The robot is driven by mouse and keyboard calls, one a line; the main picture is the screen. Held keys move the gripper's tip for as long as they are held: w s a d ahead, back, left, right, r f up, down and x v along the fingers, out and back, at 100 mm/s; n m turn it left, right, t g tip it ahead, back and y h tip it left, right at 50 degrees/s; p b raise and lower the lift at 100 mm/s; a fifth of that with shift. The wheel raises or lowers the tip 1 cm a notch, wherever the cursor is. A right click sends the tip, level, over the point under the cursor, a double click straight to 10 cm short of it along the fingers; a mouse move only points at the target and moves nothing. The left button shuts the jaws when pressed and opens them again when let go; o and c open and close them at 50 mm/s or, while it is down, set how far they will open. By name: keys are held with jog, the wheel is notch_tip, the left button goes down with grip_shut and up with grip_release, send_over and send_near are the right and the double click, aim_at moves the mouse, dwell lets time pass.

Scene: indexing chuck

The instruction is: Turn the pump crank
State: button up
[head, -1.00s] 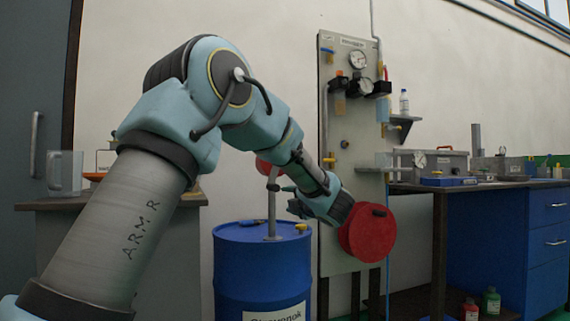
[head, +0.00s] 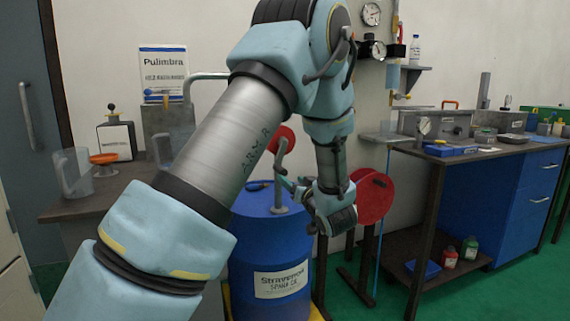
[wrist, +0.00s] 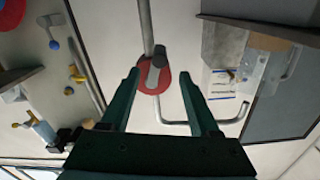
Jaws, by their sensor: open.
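A hand pump with a grey post stands on the blue drum (head: 262,240). Its red round head (head: 283,137) carries a short grey crank (head: 280,155). My gripper (head: 297,203) is open and empty, to the right of the pump post and lower than the red head, its fingers toward the post. In the wrist view the red head (wrist: 145,82) and the grey crank (wrist: 154,72) show between my two spread fingers (wrist: 158,76). I cannot tell how far ahead of the fingertips the crank lies. My arm hides part of the pump in the head view.
A larger red disc (head: 374,199) is right behind my gripper. A grey bent pipe (wrist: 185,122) joins the pump. A bench with a jug (head: 75,172) is at left; a blue workbench (head: 480,205) is at right. Green floor between drum and workbench is partly free.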

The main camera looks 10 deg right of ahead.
aim_at(284, 173)
jog(key=w, duration=0.3)
jog(key=w+a, duration=0.1)
jog(key=w, duration=0.2)
jog(key=w+p, duration=0.1)
jog(key=w, duration=0.3)
jog(key=shift+a, duration=0.15)
jog(key=shift+c, duration=0.2)
grip_shut()
dwell(0.9)
